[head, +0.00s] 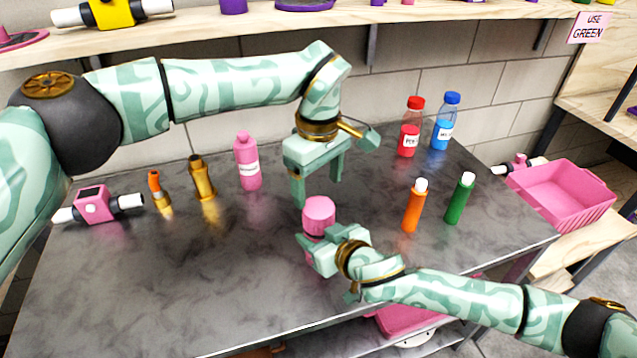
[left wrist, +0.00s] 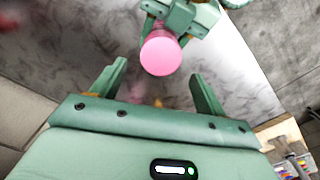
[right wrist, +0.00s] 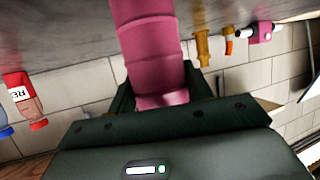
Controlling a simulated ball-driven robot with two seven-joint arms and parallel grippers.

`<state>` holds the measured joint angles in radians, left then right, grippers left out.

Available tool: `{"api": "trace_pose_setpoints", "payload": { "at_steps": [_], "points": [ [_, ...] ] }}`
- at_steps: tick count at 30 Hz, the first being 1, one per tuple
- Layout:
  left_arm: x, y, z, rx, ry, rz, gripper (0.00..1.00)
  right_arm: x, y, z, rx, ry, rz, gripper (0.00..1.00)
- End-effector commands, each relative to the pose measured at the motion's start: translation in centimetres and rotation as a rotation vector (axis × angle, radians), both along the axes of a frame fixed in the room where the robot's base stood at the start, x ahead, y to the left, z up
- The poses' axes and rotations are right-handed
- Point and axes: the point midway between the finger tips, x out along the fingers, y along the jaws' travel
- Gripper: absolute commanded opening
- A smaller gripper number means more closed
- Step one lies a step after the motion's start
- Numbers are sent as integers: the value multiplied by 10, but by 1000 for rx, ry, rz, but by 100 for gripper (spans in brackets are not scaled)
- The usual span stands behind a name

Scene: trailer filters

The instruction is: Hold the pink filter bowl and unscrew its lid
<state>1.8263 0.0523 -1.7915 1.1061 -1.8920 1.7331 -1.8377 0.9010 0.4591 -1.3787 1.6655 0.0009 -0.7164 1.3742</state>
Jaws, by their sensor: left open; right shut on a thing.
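The pink filter bowl (head: 318,232) stands upright near the middle of the dark table, with its faceted pink lid (head: 319,208) on top. My right gripper (head: 317,244) is shut on the bowl below the lid, coming from the front. In the right wrist view the pink bowl (right wrist: 150,45) runs up between the fingers. My left gripper (head: 318,188) is open and empty, pointing down above and slightly behind the lid. In the left wrist view the round lid (left wrist: 160,56) lies beyond the open fingers, roughly centred between them and apart from both.
A pink bottle (head: 247,165), a gold fitting (head: 202,180), an orange-tipped fitting (head: 159,195) and a pink-and-black device (head: 95,206) stand left. Red (head: 410,130) and blue (head: 445,125) bottles, and orange (head: 414,208) and green (head: 460,200) tubes, stand right. A pink bin (head: 565,195) is beyond the right edge.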

Motion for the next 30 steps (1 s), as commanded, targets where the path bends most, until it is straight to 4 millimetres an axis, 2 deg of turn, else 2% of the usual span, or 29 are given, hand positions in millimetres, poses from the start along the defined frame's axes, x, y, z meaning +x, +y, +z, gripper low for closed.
{"api": "trace_pose_setpoints", "payload": {
  "at_steps": [5, 12, 18, 28, 29, 30],
  "points": [
    [-2, -1, -12, -2, 10, -105, 74, 0, 0, 0, 0, 0, 0, 0],
    [-2, -1, -53, -2, 10, -105, 74, 0, 0, 0, 0, 0, 0, 0],
    [-1, -1, -76, -2, 7, -103, 74, 0, 0, 0, 0, 0, 0, 0],
    [-1, 0, -81, -2, 7, -103, 74, 0, 0, 0, 0, 0, 0, 0],
    [-1, 0, -81, -2, 7, -103, 68, 0, 0, 0, 0, 0, 0, 0],
    [-1, 0, -81, -2, 7, -103, 57, 0, 0, 0, 0, 0, 0, 0]
  ]
}}
